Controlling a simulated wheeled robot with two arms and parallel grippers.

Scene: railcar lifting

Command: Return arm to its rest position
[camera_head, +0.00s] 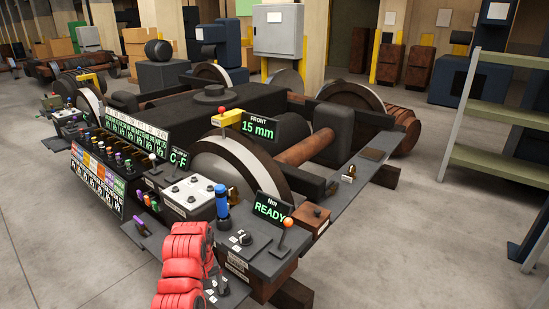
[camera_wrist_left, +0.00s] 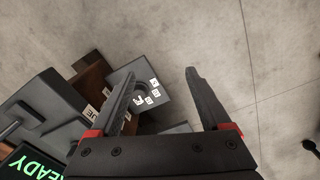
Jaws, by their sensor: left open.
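My left arm (camera_head: 185,262), red, comes up from the bottom of the head view beside the front of the console bench. In the head view its gripper is hard to make out. In the left wrist view my left gripper (camera_wrist_left: 160,72) has its two dark fingers well apart, with nothing held between them. A small grey box (camera_wrist_left: 150,88) with a round dial and white labels lies behind the left finger, partly covered by it. I cannot tell whether the finger touches it. My right gripper is in neither view.
Close to my arm are a blue-handled tool (camera_head: 222,203), a READY display (camera_head: 270,207) and an orange-knobbed lever (camera_head: 284,233). A wheelset bogie (camera_head: 215,100) stands behind, with a yellow gauge reading 15 mm. Green shelving (camera_head: 500,120) stands at right. The floor (camera_head: 420,240) between is clear.

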